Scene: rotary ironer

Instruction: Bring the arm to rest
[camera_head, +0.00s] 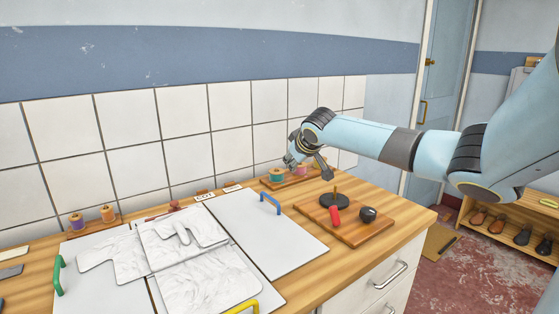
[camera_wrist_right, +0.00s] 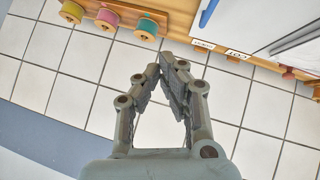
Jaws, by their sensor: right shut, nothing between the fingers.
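My right arm reaches in from the right in the head view. My right gripper (camera_head: 303,160) hangs above the back of the wooden counter (camera_head: 400,203), near the tiled wall. In the right wrist view the gripper (camera_wrist_right: 167,60) has its two fingertips together with nothing between them, so it is shut and empty. Behind it are wall tiles. A teal spool (camera_wrist_right: 146,27), a pink spool (camera_wrist_right: 106,19) and a yellow spool (camera_wrist_right: 71,11) stand on a rack near the fingertips. My left gripper is not in view.
A shoe rack (camera_head: 508,230) stands right. Air above the counter's middle is clear.

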